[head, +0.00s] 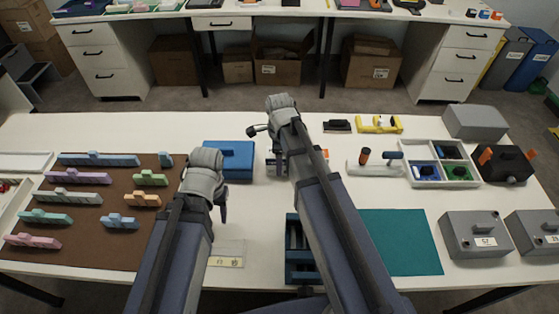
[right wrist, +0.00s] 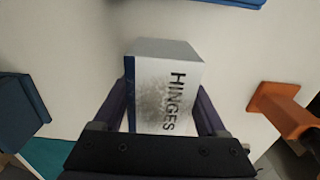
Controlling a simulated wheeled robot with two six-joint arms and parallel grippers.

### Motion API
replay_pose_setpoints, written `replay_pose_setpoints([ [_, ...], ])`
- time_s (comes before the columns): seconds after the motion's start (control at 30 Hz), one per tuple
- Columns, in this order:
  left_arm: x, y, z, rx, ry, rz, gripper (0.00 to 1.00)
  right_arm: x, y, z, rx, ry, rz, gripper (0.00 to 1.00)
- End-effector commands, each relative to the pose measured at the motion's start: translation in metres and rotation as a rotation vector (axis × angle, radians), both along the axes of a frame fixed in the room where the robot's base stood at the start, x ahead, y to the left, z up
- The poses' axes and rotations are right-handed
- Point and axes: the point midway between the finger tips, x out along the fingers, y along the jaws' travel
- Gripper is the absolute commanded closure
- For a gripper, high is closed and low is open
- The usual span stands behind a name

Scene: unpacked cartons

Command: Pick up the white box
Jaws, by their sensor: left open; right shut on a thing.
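The white box (right wrist: 170,92) has "HINGES" printed on its face and a blue edge. In the right wrist view it sits between the two fingers of my right gripper (right wrist: 168,112), which is shut on it. In the head view my right gripper (head: 277,162) is right of the blue case, and the box is mostly hidden by the gripper and arm. I cannot tell whether the box touches the table. My left gripper (head: 223,206) is open and empty, above the table between the brown mat and the dark blue tray.
A blue case (head: 236,160) stands just left of my right gripper. A brown mat (head: 90,250) with several coloured blocks lies left. A dark blue tray (head: 300,272) and teal mat (head: 405,245) lie near the front. Grey boxes (head: 475,240) stand right. An orange piece (right wrist: 275,108) is beside the box.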

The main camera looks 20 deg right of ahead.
Motion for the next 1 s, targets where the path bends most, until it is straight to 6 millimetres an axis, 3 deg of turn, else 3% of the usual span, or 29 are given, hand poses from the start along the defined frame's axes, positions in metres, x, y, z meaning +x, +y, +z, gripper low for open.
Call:
replay_pose_setpoints([
  [0.27,0.000,0.000,0.016,0.000,0.000,0.000,0.50,0.000,0.000,0.016,0.000,0.000,0.000,0.88],
  [0.8,0.000,0.000,0.093,0.000,0.000,0.000,0.50,0.000,0.000,0.093,0.000,0.000,0.000,0.88],
  [1.0,0.000,0.000,0.101,0.000,0.000,0.000,0.50,0.000,0.000,0.101,0.000,0.000,0.000,0.88],
])
